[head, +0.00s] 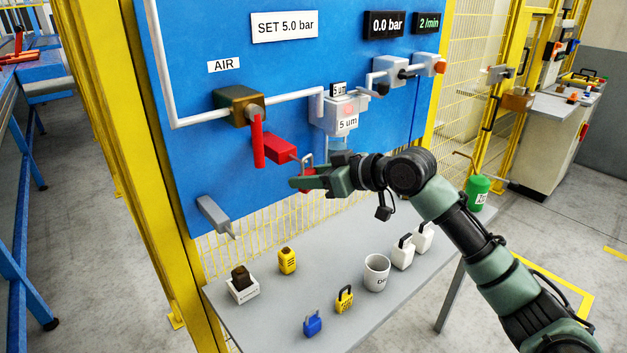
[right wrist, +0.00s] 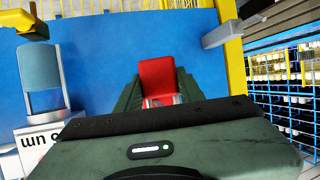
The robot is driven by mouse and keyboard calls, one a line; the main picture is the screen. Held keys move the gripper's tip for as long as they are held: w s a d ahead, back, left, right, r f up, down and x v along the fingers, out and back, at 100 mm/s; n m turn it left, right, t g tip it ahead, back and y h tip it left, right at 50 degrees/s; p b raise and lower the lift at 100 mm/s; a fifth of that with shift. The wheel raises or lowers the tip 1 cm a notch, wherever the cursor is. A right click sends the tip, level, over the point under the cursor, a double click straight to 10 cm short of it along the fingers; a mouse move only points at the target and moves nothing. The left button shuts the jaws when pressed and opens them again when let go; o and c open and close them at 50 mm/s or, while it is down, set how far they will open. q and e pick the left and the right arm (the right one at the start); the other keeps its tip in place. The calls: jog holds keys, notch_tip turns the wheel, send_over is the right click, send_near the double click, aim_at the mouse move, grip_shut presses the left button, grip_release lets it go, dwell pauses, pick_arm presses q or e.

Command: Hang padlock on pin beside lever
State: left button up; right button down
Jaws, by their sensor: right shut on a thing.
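My right gripper (head: 303,181) is shut on a red padlock (head: 309,171), in front of the blue panel. The padlock's grey shackle sticks up above the fingers. It is close to the outer end of a red block-shaped pin piece (head: 281,148); I cannot tell whether the shackle is around it, touching or apart. The red lever (head: 257,141) hangs down from the brass valve (head: 240,104), left of that piece. In the right wrist view the red padlock (right wrist: 160,76) shows between the fingers, and the pin is hidden. My left gripper is out of view.
The filter unit (head: 341,112) is on the panel just above and right of the gripper. A grey bar (head: 214,214) juts out at lower left.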

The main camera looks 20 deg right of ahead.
jog(key=shift+w+a+b, duration=0.2)
jog(key=shift+w+a, duration=0.15)
jog(key=shift+w, duration=0.5)
jog(key=shift+w+a+b, duration=0.2)
jog(key=shift+w+a, duration=0.1)
jog(key=shift+w, duration=0.55)
jog(key=shift+w+a+f+p, duration=0.2)
jog(key=shift+w+f+p, duration=0.3)
jog(key=shift+w, duration=0.1)
jog(key=c, duration=0.8)
grip_release()
